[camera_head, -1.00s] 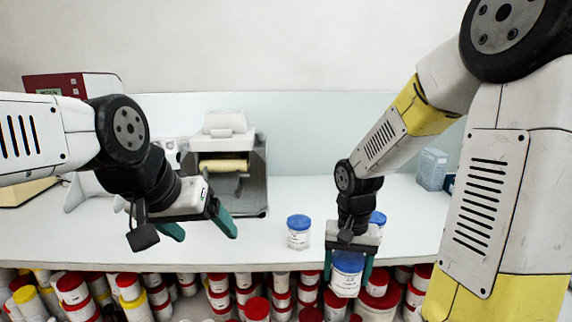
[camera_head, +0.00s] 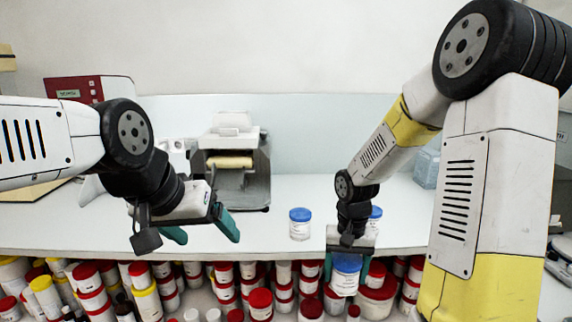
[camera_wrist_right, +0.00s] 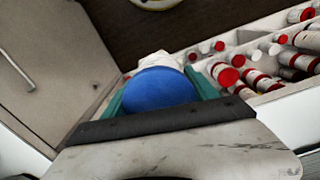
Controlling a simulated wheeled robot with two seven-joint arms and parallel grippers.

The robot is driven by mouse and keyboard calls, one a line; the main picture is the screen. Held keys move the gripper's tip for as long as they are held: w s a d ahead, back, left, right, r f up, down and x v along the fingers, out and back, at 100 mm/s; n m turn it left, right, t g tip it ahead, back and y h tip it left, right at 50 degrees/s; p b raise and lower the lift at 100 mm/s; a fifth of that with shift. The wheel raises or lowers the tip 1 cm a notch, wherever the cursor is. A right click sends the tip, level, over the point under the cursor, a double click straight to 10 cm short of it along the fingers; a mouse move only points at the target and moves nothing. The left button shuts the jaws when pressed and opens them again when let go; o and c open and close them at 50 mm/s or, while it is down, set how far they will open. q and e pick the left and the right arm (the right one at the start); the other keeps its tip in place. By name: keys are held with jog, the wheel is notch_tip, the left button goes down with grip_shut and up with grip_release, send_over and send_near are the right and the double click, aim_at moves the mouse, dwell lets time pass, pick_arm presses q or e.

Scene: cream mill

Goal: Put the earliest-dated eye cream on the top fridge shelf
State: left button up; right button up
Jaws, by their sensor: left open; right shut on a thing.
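My right gripper (camera_head: 347,272) is shut on a white jar with a blue lid (camera_head: 346,276). It holds the jar upright in front of the counter's front edge, over the shelf of jars. In the right wrist view the blue lid (camera_wrist_right: 158,89) fills the space between the green fingers. Another blue-lidded jar (camera_head: 300,225) stands on the counter left of my right gripper. A third blue-lidded jar (camera_head: 375,215) stands behind my right wrist, partly hidden. The dates on the labels are too small to read. My left gripper (camera_head: 202,236) is open and empty above the counter at left. No fridge shelf is identifiable.
A white counter (camera_head: 265,235) runs across the view. A grey machine with a roller (camera_head: 235,170) stands at its back. A clear container (camera_head: 426,167) stands at back right. Several red- and yellow-lidded jars (camera_head: 260,303) crowd the shelf below the front edge.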

jog(key=w+f+n, duration=0.1)
jog(key=w+f, duration=0.5)
jog(key=shift+w+d+f+n, duration=0.2)
jog(key=shift+d+f+n, duration=0.05)
jog(key=shift+n, duration=0.05)
